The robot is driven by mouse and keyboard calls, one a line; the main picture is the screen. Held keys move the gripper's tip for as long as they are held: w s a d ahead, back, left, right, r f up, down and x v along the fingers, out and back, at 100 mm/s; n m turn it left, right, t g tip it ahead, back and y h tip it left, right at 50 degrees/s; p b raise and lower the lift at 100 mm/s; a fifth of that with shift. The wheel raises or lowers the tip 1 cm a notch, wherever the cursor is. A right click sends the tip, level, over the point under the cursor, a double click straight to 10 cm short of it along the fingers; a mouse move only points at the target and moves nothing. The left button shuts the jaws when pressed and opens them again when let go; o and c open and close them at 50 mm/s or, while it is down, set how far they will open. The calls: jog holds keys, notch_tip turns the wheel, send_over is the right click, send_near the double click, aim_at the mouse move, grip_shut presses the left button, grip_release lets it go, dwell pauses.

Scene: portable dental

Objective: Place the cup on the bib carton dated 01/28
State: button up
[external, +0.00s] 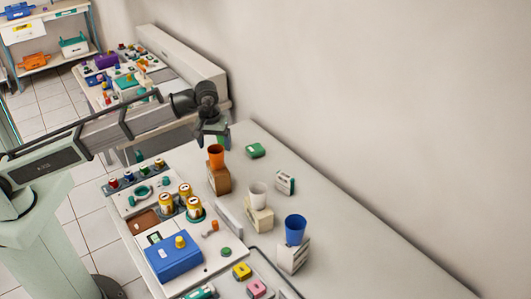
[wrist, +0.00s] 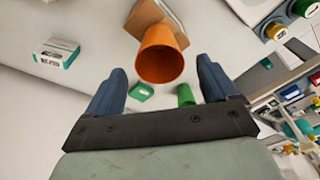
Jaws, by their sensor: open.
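An orange cup (external: 216,157) stands on a brown carton (external: 219,179). My gripper (external: 212,138) is open just above and behind it. In the wrist view, the orange cup (wrist: 161,55) appears between the spread fingers of my gripper (wrist: 162,72), with no clear contact. A white cup (external: 258,194) stands on a cream carton (external: 259,219). A blue cup (external: 296,229) stands on a white carton (external: 292,256). A smaller white-and-green carton (external: 285,182) stands bare near the wall side; its printed label shows in the wrist view (wrist: 55,53). I cannot read any date surely.
A tray unit with yellow-topped jars (external: 194,207) and a blue box (external: 173,258) fills the left side. The bench (external: 350,230) is clear at right. Another cluttered bench (external: 125,75) stands behind.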

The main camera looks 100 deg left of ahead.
notch_tip(320, 180, up, 6)
jog(key=shift+d+r, duration=0.15)
jog(key=shift+d, duration=0.3)
